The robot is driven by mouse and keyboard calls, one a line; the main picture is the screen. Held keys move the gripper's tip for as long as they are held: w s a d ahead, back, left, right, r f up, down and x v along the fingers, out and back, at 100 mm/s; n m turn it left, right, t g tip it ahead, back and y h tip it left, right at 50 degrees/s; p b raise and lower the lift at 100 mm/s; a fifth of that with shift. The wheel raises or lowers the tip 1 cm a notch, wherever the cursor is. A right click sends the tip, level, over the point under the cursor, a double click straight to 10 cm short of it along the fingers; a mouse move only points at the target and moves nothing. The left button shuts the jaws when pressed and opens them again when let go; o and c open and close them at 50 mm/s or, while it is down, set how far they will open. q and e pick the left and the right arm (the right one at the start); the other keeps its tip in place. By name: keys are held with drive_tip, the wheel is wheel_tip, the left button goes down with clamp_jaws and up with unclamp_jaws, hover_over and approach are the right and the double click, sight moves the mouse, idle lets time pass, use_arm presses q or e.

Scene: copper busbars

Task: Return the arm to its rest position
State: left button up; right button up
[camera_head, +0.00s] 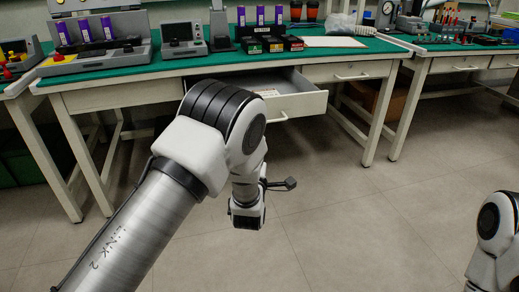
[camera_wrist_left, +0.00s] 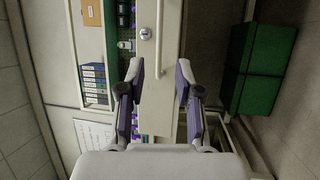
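My left arm (camera_head: 205,150) comes in from the left in the head view. It bends at a large joint, and its wrist (camera_head: 247,205) hangs down in front of the workbench. My left gripper is hidden behind the arm there. In the left wrist view my left gripper (camera_wrist_left: 160,70) has its two fingers well apart with nothing held between them. A white drawer front with a bar handle and a lock (camera_wrist_left: 145,33) shows beyond the fingers. Part of my right arm (camera_head: 492,235) shows at the lower right edge, and its gripper is out of view.
A green-topped workbench (camera_head: 190,66) runs along the back, with devices and purple cylinders on it. Its drawer (camera_head: 290,98) stands open behind my left arm. A second bench (camera_head: 450,62) is at the right. The grey floor (camera_head: 370,220) between my arms is clear.

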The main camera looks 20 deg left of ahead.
use_arm(q)
drive_tip(key=s+a+f+m+g+h, duration=0.1)
drive_tip(key=s+a+f+m+g, duration=0.3)
drive_tip(key=s+f, duration=0.7)
drive_tip(key=s+a+f+g, duration=0.3)
drive_tip(key=s+f+g, duration=0.4)
drive_tip(key=f, duration=0.8)
drive_tip(key=s+d+f+m+g+h, duration=0.3)
drive_tip(key=s+m, duration=0.4)
drive_tip(key=s, duration=0.6)
drive_tip(key=s+f+m+g, duration=0.3)
drive_tip(key=s+m+g, duration=0.3)
drive_tip(key=s, duration=0.7)
wheel_tip(320, 180, up, 36)
drive_tip(key=m+p, duration=0.2)
drive_tip(key=p, duration=3.4)
drive_tip(key=shift+d, duration=0.2)
drive_tip(key=shift+s, duration=0.15)
